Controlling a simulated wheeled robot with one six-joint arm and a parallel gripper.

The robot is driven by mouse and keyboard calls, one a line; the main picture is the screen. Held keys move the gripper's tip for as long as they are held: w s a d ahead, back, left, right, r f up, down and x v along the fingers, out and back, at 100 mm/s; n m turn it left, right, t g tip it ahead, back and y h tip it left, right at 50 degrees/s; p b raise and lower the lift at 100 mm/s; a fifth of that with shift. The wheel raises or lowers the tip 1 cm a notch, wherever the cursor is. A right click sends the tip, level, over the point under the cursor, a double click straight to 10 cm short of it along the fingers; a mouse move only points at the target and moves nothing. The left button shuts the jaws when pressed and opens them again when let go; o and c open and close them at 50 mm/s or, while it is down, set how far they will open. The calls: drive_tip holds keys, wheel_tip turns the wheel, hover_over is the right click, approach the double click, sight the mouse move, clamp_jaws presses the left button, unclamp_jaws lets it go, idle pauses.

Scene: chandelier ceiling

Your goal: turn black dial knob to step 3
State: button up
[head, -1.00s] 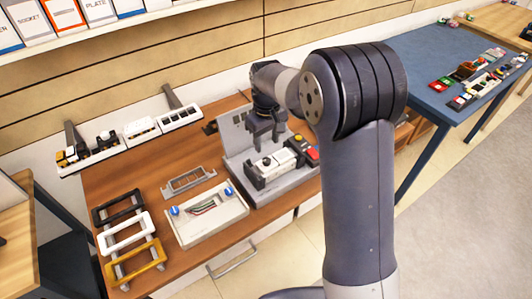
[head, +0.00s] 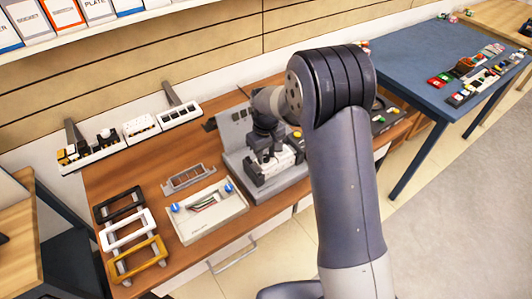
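A white control module (head: 284,162) sits on a grey stand (head: 283,186) on the wooden table. My gripper (head: 267,157) points down at the left part of this module, where the small black dial knob is. The knob is hidden behind the gripper fingers now. The fingers are too small and dark to tell whether they are open, shut or touching the knob.
A light box with blue knobs (head: 207,211) and a slotted plate (head: 188,179) lie left of the stand. Black, white and yellow frames (head: 138,259) stand at the table's left. Switch modules (head: 146,128) line the back edge. My arm covers part of the right side.

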clamp_jaws()
drive_tip(key=m+b, duration=0.2)
drive_tip(key=m, duration=0.2)
drive_tip(key=shift+m, duration=0.3)
drive_tip(key=m+b, duration=0.1)
drive_tip(key=m, duration=0.5)
drive_tip(key=shift+b, duration=0.35)
drive_tip(key=m+b, duration=0.1)
drive_tip(key=m, duration=0.5)
drive_tip(key=shift+m, duration=0.4)
drive_tip(key=m, duration=0.6)
drive_tip(key=shift+m, duration=0.3)
